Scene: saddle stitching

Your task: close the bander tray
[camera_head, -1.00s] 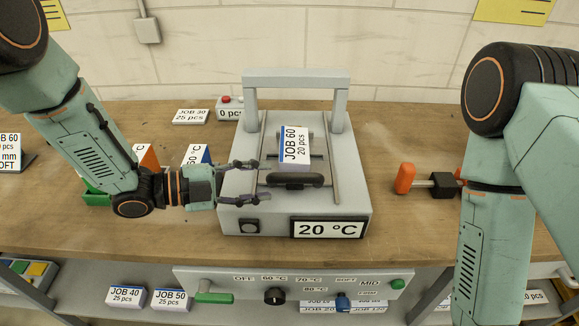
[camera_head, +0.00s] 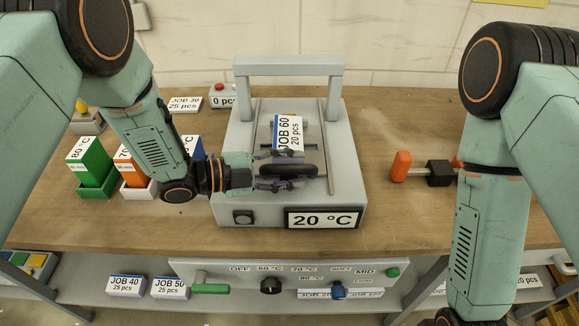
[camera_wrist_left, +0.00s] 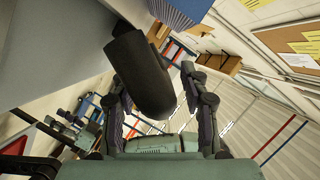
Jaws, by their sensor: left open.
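The bander is a grey machine (camera_head: 345,190) with an arch at its back and a "20 °C" display on its front. Its tray carries a black rounded handle (camera_head: 297,170), and a white and blue JOB 60 stack (camera_head: 289,134) lies just behind the handle. My left gripper (camera_head: 275,171) is open, with its fingers on either side of the handle's left part. In the left wrist view the dark handle (camera_wrist_left: 140,75) reaches in between the spread fingers; contact cannot be told. My right arm hangs at the right; its gripper is not clearly shown.
Green (camera_head: 95,165) and orange (camera_head: 133,170) boxes stand left of the bander, close to my left arm. An orange-handled tool (camera_head: 401,166) lies to the right. A control panel (camera_head: 230,272) with knobs is below the table's front edge.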

